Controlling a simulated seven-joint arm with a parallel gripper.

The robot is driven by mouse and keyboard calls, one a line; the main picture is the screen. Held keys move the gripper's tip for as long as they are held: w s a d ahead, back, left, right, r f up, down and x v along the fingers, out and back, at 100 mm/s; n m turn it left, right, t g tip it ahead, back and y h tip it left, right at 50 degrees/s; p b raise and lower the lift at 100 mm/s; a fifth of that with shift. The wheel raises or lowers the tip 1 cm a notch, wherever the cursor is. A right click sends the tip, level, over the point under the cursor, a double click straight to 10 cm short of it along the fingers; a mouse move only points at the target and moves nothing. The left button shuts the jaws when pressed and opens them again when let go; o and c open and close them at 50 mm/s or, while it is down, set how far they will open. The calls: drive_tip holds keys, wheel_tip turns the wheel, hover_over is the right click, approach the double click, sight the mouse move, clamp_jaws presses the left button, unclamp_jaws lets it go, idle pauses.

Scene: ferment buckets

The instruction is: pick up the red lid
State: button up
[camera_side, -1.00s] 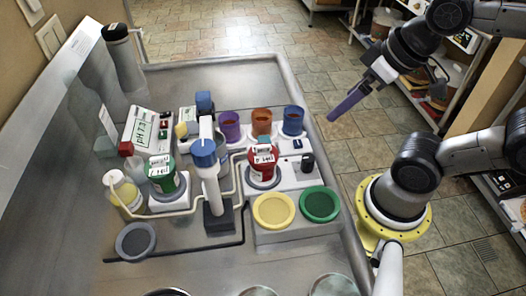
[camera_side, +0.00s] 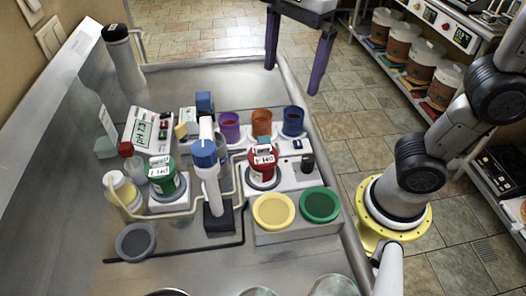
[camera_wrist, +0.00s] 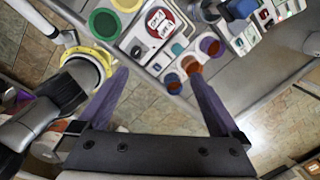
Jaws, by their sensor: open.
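In the side view, a red lid (camera_side: 262,158) with white labels sits on a bucket in a grey round seat on the bench, just behind a yellow disc and a green disc. In the wrist view the red lid (camera_wrist: 160,21) shows near the top centre, with the labels on it. My gripper (camera_side: 292,80) has long purple fingers spread wide, with nothing between them. It is beyond the bench's far right edge, raised and well away from the lid. In the wrist view my gripper (camera_wrist: 158,73) is open, its fingertips below the lid in the picture.
Purple (camera_side: 229,126), orange (camera_side: 261,122) and blue (camera_side: 293,121) cups stand between my gripper and the lid. A blue-topped upright post (camera_side: 204,153) stands left of the lid. The yellow disc (camera_side: 274,210) and green disc (camera_side: 319,204) lie in front. Bare steel bench lies behind the cups.

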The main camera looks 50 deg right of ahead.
drive_tip(key=n+g, duration=0.1)
hover_over(264, 146)
wheel_tip(264, 146, down, 2)
wheel_tip(264, 146, down, 8)
drive_tip(key=shift+s+a+f, duration=0.1)
drive_tip(key=shift+s+a, duration=0.05)
drive_tip(key=shift+w+d+f, duration=0.1)
drive_tip(key=shift+w+f, duration=0.05)
drive_tip(key=shift+f, duration=1.25)
drive_tip(key=shift+w+d+f, duration=0.1)
drive_tip(key=shift+f, duration=1.25)
drive_tip(key=c, duration=1.2)
drive_tip(key=shift+r, duration=0.1)
drive_tip(key=shift+c, duration=0.2)
